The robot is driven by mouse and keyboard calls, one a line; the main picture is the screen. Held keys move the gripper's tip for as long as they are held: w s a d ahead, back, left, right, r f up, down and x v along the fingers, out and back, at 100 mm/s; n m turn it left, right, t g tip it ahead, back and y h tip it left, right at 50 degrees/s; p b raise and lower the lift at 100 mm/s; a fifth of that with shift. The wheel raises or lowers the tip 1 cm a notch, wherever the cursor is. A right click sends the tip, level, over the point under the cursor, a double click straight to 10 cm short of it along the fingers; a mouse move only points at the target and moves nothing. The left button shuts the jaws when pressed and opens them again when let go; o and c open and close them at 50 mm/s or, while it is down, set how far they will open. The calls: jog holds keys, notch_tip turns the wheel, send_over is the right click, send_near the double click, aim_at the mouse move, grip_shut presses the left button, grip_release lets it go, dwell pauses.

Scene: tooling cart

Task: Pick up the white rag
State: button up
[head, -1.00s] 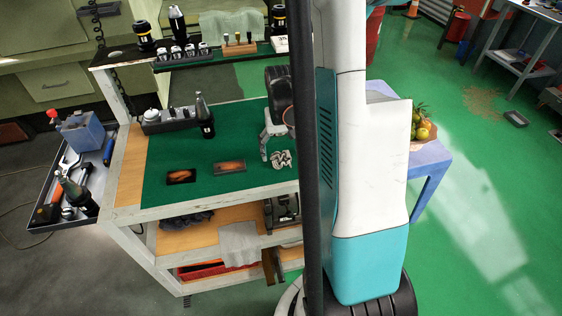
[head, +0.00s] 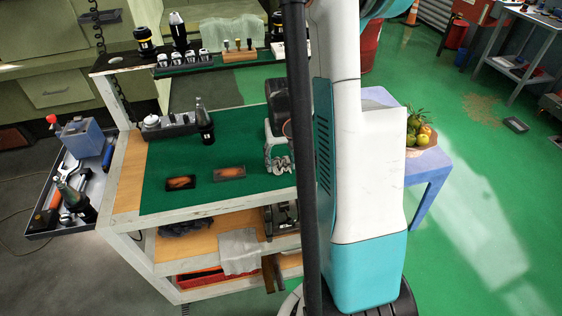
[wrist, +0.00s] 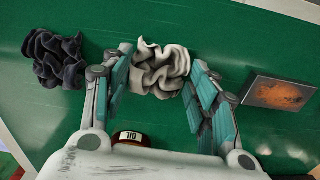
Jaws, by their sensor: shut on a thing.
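The crumpled white rag (wrist: 160,68) lies between my two fingers in the wrist view, over the green mat (wrist: 215,50). It also shows small in the head view (head: 279,164), at the right end of the cart's green top beside my arm. My gripper (wrist: 160,82) is shut on the rag, with a finger against each side of it. In the head view my gripper (head: 277,155) is at the rag and partly covers it. I cannot tell whether the rag still touches the mat.
A dark crumpled rag (wrist: 55,58) lies left of my gripper, and a flat box with an orange patch (wrist: 280,95) lies right. A round item labelled OIL (wrist: 130,138) is near my palm. A dark bottle (head: 204,122) stands on the cart. A pale cloth (head: 239,252) hangs from a lower shelf.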

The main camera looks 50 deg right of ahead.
aim_at(281, 161)
notch_tip(281, 161, up, 20)
jog(key=p, duration=0.5)
jog(key=shift+p, duration=0.35)
jog(key=shift+o, duration=0.6)
jog(key=shift+f, duration=0.1)
